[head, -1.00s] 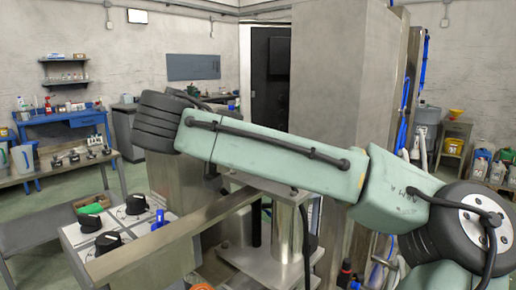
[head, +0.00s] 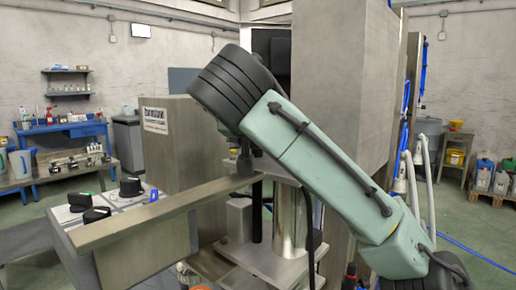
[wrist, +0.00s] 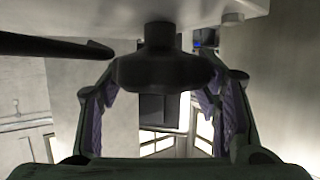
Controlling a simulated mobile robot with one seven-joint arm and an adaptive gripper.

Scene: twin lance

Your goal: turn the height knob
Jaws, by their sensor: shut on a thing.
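A black lobed knob (wrist: 160,70) on a short dark stem is at the top middle of the wrist view. The stem meets a pale flat surface (wrist: 110,12) above it. My gripper (wrist: 162,88) has one finger on each side of the knob, with purple pads facing inward, and is shut on it. The exact contact is partly hidden by the knob's dark shape. In the head view, my arm blocks a clear look at the gripper and this knob. I cannot read any mark of the knob's turn.
A pale panel with several black knobs (head: 131,187) is at the left of the head view. A long metal beam (head: 150,215) runs in front of it. A metal column (head: 290,215) and a tall grey block (head: 345,80) stand close to my arm. A dark rod (wrist: 55,47) enters the wrist view from the left.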

